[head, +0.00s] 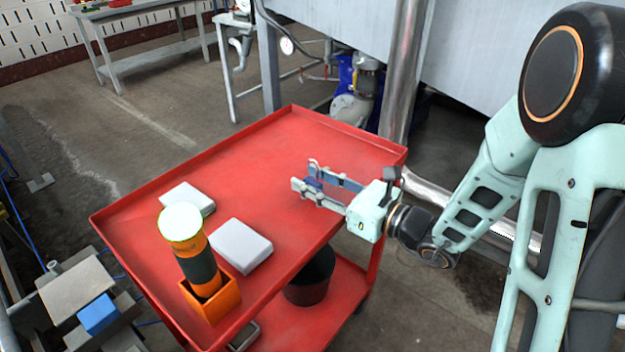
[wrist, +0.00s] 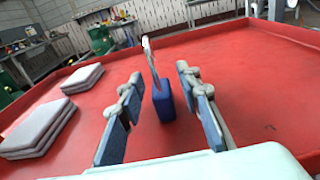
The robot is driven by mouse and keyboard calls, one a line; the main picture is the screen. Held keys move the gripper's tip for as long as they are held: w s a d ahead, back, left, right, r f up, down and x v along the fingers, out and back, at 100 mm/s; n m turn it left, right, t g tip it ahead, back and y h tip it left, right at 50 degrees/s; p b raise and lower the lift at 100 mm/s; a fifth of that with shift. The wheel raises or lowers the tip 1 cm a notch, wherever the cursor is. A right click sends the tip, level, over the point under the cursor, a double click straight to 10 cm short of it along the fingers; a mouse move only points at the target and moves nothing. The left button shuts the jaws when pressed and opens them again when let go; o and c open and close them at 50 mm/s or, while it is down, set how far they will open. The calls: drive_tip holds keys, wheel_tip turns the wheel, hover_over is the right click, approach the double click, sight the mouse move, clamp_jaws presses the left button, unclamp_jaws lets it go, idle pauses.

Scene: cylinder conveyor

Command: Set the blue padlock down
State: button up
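The blue padlock (wrist: 163,104) shows in the wrist view with its body upright and its grey shackle pointing up. It appears to stand on the red cart top (wrist: 250,90). My gripper (wrist: 160,82) has a finger on each side of the padlock, with red surface visible between each finger and the body. The gripper is open and I see no finger touching the padlock. In the head view my gripper (head: 305,177) is low over the right part of the cart top (head: 290,140), and the padlock (head: 313,184) is a small dark blue patch, mostly hidden by the fingers.
Two pale flat boxes (head: 187,198) (head: 241,245) lie left of the gripper. An orange holder (head: 211,300) with a dark and orange cylinder (head: 196,262) stands at the cart's near left corner. The cart has a raised rim. Its back middle is clear.

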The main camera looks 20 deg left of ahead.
drive_tip(key=shift+r, duration=0.1)
drive_tip(key=shift+d+r, duration=0.1)
drive_tip(key=shift+d, duration=0.1)
drive_tip(key=p+v, duration=0.2)
drive_tip(key=v, duration=0.9)
drive_tip(key=shift+s+d, duration=0.25)
